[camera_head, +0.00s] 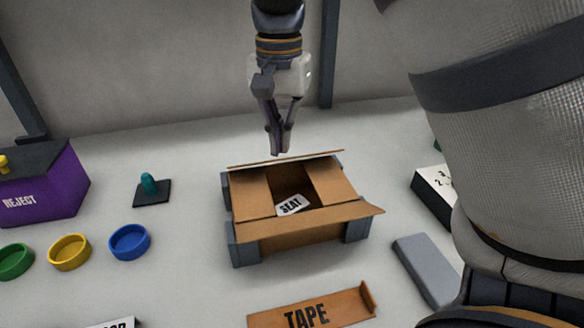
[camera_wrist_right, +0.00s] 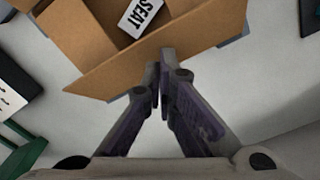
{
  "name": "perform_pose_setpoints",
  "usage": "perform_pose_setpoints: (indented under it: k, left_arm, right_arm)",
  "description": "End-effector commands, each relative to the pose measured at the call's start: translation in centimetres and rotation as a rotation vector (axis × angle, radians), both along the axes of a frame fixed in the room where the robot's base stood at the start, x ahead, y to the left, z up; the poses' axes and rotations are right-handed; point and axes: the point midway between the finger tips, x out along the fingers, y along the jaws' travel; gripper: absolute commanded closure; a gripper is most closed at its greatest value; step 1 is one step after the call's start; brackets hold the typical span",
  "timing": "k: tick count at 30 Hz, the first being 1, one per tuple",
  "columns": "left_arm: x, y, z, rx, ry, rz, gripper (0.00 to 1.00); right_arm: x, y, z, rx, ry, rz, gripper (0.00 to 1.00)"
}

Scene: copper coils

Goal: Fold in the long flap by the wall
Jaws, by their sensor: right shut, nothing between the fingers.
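An open brown carton (camera_head: 290,240) sits in a grey-cornered holder on the table. Its long flap by the wall (camera_head: 240,165) looks thin and nearly edge-on in the head view; it shows broader in the wrist view (camera_wrist_right: 105,78). The two short flaps (camera_head: 252,190) (camera_head: 330,180) lie inward, leaving a gap with a white SEAT card (camera_head: 292,205). The near long flap (camera_head: 330,217) sticks outward. My right gripper (camera_head: 278,152) is shut and empty on the wall side of the carton. Its fingertips (camera_wrist_right: 158,80) overlap the wall flap's edge; I cannot tell whether they touch. My left gripper is out of view.
A purple REJECT bin (camera_head: 45,190) and coloured round dishes (camera_head: 128,242) stand left. A teal-knobbed item (camera_head: 148,186) sits between bin and carton. A TAPE piece (camera_head: 312,308) lies in front; a grey block (camera_head: 425,270) lies right. The wall (camera_head: 170,70) rises behind.

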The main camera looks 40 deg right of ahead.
Motion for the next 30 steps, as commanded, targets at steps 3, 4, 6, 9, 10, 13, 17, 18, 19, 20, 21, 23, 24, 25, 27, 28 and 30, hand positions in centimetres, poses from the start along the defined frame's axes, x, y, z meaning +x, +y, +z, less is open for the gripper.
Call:
perform_pose_setpoints:
  k: [3,4,6,9,10,13,17,18,19,20,21,23,24,25,27,28,30]
  left_arm:
    - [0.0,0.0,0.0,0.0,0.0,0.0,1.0]
    - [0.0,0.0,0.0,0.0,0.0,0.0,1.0]
    - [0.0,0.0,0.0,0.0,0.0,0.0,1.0]
    - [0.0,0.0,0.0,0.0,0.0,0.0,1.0]
    - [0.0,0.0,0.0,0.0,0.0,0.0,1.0]
    - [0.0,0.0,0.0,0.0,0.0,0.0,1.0]
    - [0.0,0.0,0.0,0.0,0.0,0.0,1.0]
    - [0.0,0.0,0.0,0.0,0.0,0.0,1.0]
    - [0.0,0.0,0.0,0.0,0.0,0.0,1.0]
    - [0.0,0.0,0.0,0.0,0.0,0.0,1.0]
    - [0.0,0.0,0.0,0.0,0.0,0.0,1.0]
    - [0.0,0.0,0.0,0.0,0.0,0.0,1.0]
    - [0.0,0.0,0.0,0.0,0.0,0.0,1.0]
    - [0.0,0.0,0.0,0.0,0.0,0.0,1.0]
    - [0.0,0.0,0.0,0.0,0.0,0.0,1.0]
    - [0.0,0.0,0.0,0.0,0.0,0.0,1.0]
    - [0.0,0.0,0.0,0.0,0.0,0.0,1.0]
  right_arm:
    - [0.0,0.0,0.0,0.0,0.0,0.0,1.0]
    - [0.0,0.0,0.0,0.0,0.0,0.0,1.0]
    - [-0.2,0.1,-0.1,0.0,0.0,0.0,1.0]
    - [-0.8,0.5,-0.4,0.0,0.0,-0.001,1.0]
    - [-1.1,0.6,-0.5,0.001,0.001,-0.001,1.0]
    - [-1.7,1.0,-0.8,0.001,-0.001,-0.001,1.0]
    - [-2.1,1.2,-1.0,0.0,0.0,-0.001,1.0]
    - [-2.1,1.2,-1.1,0.0,0.0,0.0,1.0]
    - [-2.1,1.2,-1.1,0.0,0.0,0.0,1.0]
    - [-2.1,1.2,-1.1,0.0,0.0,0.0,1.0]
    - [-2.1,1.2,-1.1,0.0,0.0,0.0,1.0]
    - [-2.1,1.2,-1.0,0.0,0.0,0.0,1.0]
    - [-2.1,1.2,-1.0,0.0,0.0,0.0,1.0]
    - [-2.1,1.2,-1.0,0.0,0.0,0.0,1.0]
    - [-2.1,1.2,-1.0,0.0,0.0,0.0,1.0]
    - [-2.1,1.2,-1.0,0.0,0.0,0.0,1.0]
    - [-2.1,1.2,-1.0,0.0,0.0,0.0,1.0]
